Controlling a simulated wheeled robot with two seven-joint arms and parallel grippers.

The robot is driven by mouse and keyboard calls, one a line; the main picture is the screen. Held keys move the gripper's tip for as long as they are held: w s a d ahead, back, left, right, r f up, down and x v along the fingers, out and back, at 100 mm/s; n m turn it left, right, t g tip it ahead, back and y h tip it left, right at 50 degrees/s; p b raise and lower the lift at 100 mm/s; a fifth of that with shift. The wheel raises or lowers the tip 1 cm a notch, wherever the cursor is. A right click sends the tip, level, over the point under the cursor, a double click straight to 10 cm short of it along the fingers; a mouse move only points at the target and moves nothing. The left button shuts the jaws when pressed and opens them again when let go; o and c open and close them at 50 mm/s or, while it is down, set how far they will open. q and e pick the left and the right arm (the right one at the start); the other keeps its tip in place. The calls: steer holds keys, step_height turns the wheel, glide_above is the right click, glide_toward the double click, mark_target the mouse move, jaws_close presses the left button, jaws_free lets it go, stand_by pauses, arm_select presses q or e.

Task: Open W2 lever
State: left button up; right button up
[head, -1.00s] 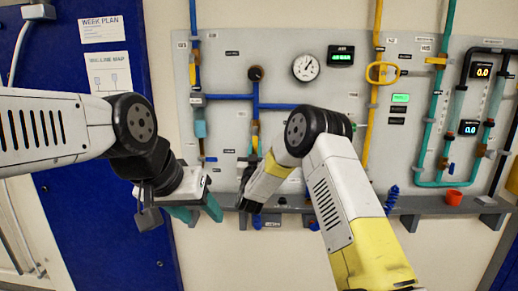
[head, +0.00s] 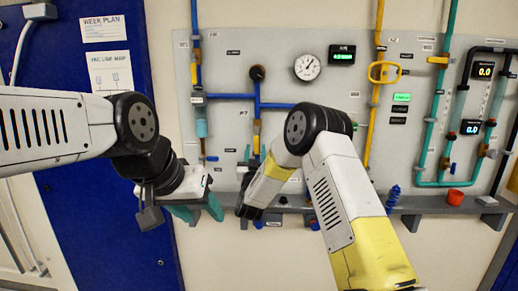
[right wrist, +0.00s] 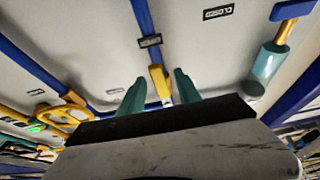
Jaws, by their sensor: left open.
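In the right wrist view my right gripper (right wrist: 158,92) is open. Its two teal fingers stand apart, with a yellow handle (right wrist: 158,78) on a blue pipe (right wrist: 145,18) showing between them; I cannot tell whether they touch it. In the head view my right gripper (head: 247,208) is mostly a dark shape low at the wall panel, its fingers hidden. A yellow piece (head: 256,143) shows on the blue pipe above it. I cannot read which lever is W2.
The grey panel (head: 285,40) carries a round gauge (head: 307,67), a yellow ring handle (head: 383,72) and teal pipes (head: 433,115). A blue door (head: 100,225) is at left.

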steer(key=v, duration=0.5)
steer(key=shift+s, duration=0.1)
steer(key=s+d+r+n+g+y, duration=0.2)
steer(key=s+d+r+g+y, duration=0.25)
steer(key=d+r+g, duration=0.5)
steer(key=s+d+f+g, duration=0.1)
steer(key=s+d+g, duration=0.1)
steer(key=s, duration=0.9)
steer(key=s+d+f+g+h, duration=0.1)
steer(key=s+d, duration=0.4)
steer(key=s, duration=0.7)
steer(key=s+d+f+m+g+h, duration=0.1)
steer(key=s+d+g, duration=0.2)
steer(key=s, duration=0.9)
steer(key=shift+d+f+g, duration=0.25)
steer(key=shift+d+g, duration=0.1)
steer(key=shift+d, duration=0.35)
